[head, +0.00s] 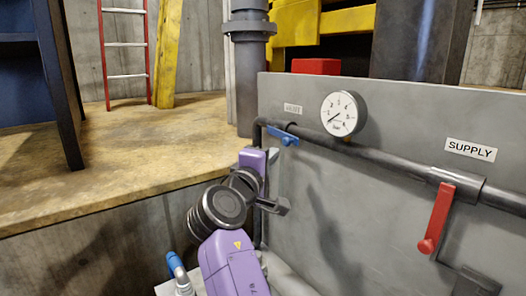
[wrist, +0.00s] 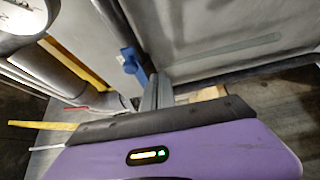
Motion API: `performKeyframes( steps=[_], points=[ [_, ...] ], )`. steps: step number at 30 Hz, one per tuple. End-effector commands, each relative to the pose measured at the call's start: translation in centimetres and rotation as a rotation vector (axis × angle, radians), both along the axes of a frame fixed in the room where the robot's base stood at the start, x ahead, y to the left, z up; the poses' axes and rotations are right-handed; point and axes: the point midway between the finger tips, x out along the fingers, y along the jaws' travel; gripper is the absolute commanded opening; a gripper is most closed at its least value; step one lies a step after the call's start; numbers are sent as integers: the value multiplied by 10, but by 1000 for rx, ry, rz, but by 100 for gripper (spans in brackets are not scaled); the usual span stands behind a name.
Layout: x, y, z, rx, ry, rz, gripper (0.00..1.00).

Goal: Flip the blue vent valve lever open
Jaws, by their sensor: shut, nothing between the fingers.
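The blue vent valve lever (head: 284,137) sits on the dark pipe at the left end of the grey panel, below a small label too blurred to read. It points to the right and slightly down, roughly along the pipe. The fingers are together and hold nothing.
A red lever (head: 436,220) hangs down on the right beneath the SUPPLY label (head: 470,150). A round gauge (head: 342,113) stands above the pipe (head: 380,158). A blue-ended fitting (head: 175,263) is at lower left. Open floor (head: 130,150) lies to the left.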

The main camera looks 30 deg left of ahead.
Motion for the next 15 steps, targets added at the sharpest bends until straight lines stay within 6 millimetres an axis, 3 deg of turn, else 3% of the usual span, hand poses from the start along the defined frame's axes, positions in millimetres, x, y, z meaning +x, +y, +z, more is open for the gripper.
performKeyframes(
  steps=[9,15],
  points=[
    [-61,9,28,3,-3,12,0],
    [-84,12,41,0,-3,13,0]
  ],
)
